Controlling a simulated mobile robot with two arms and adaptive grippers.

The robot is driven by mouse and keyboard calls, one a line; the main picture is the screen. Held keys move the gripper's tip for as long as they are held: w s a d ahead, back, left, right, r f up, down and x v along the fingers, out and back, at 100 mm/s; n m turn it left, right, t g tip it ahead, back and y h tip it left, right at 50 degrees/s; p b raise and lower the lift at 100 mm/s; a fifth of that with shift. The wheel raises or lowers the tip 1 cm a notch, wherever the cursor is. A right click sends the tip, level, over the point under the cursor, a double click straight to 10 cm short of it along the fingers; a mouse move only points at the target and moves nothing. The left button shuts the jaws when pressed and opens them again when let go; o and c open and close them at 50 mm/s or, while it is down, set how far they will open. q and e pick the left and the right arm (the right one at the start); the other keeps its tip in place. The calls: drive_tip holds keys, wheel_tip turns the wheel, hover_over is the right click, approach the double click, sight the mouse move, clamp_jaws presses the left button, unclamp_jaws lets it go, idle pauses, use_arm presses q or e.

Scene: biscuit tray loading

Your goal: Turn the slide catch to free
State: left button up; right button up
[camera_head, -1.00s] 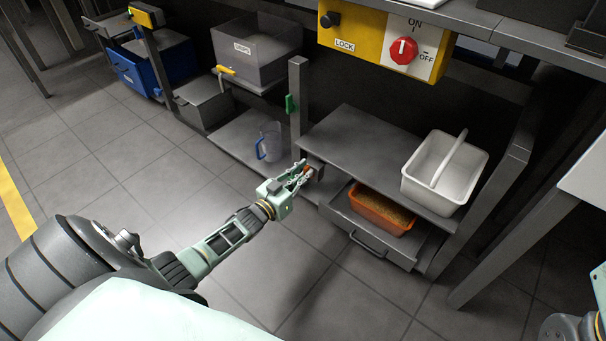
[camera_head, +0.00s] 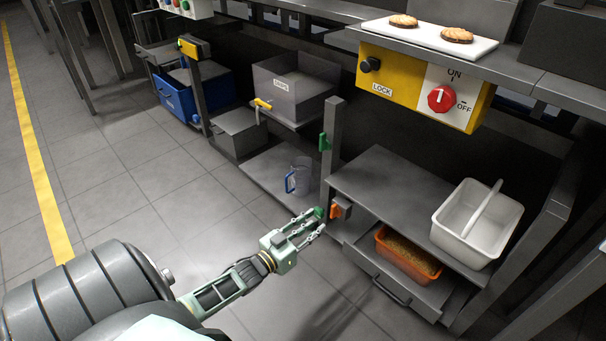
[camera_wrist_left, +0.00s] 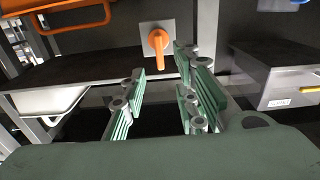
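The slide catch is an orange lever (camera_head: 336,212) on a small grey plate at the left end of the low shelf unit, beside the drawer. A small green patch (camera_head: 319,212) shows just left of it, by the fingertips. In the left wrist view the orange lever (camera_wrist_left: 159,47) points down the picture from its grey plate (camera_wrist_left: 170,29). My left gripper (camera_head: 312,224) is open and empty just in front of the catch. In the wrist view its fingers (camera_wrist_left: 162,75) stand apart, with the lever's end seen between the tips; contact cannot be told. My right gripper is out of view.
An open drawer (camera_head: 372,271) holds an orange bin (camera_head: 384,240). A white caddy (camera_head: 449,222) stands on the shelf above. An upright post (camera_head: 333,140) with a green tab and a jug (camera_head: 301,178) are close behind the gripper. The floor at left is clear.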

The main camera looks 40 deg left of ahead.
use_arm(q)
drive_tip(key=s, duration=0.4)
drive_tip(key=shift+a, duration=0.15)
idle(0.4)
